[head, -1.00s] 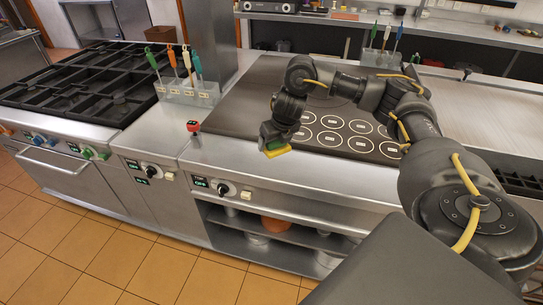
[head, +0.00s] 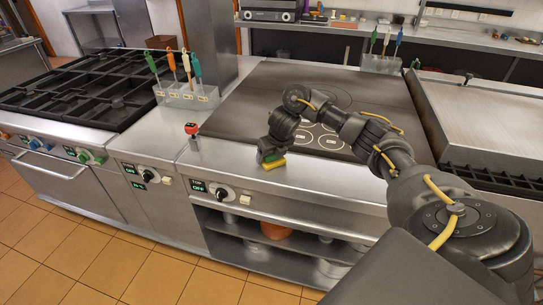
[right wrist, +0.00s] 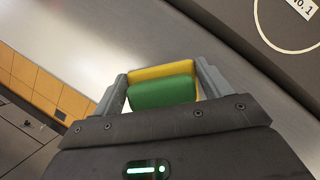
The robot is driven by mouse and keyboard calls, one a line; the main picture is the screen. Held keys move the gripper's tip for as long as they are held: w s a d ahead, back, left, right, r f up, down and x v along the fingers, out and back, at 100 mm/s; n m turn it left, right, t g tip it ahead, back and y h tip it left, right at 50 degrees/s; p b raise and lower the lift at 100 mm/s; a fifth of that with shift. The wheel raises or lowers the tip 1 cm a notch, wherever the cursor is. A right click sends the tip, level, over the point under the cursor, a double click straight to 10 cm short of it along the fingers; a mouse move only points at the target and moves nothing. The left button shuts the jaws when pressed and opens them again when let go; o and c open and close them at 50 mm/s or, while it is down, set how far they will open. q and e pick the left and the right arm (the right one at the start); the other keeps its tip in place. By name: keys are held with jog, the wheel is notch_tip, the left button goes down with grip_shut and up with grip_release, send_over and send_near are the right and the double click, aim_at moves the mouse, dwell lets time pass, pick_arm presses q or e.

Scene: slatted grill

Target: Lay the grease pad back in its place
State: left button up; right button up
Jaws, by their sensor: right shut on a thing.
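The grease pad (head: 274,165) is a small block, yellow and green. My right gripper (head: 271,156) is shut on it, and holds it over the steel front strip (head: 330,180) of the dark hot plate. In the right wrist view the pad (right wrist: 163,90) sits between the two fingers of my right gripper (right wrist: 162,88), with bare steel behind it. I cannot tell whether the pad touches the steel. My left gripper is not in view.
The dark hot plate (head: 270,95) has white ringed marks, partly hidden by my arm. A small red-topped item (head: 192,130) stands left of the pad. A clear holder (head: 188,95) with several coloured-handled tools stands behind it. A black-grated stove (head: 70,95) is at left.

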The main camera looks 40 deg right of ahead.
jog(key=o, duration=1)
jog(key=shift+c, duration=0.2)
jog(key=shift+s+r, duration=0.1)
jog(key=shift+r, duration=0.2)
jog(key=p+v, duration=0.4)
jog(key=v, duration=0.7)
jog(key=shift+r, duration=0.25)
jog(key=shift+s+a, duration=0.1)
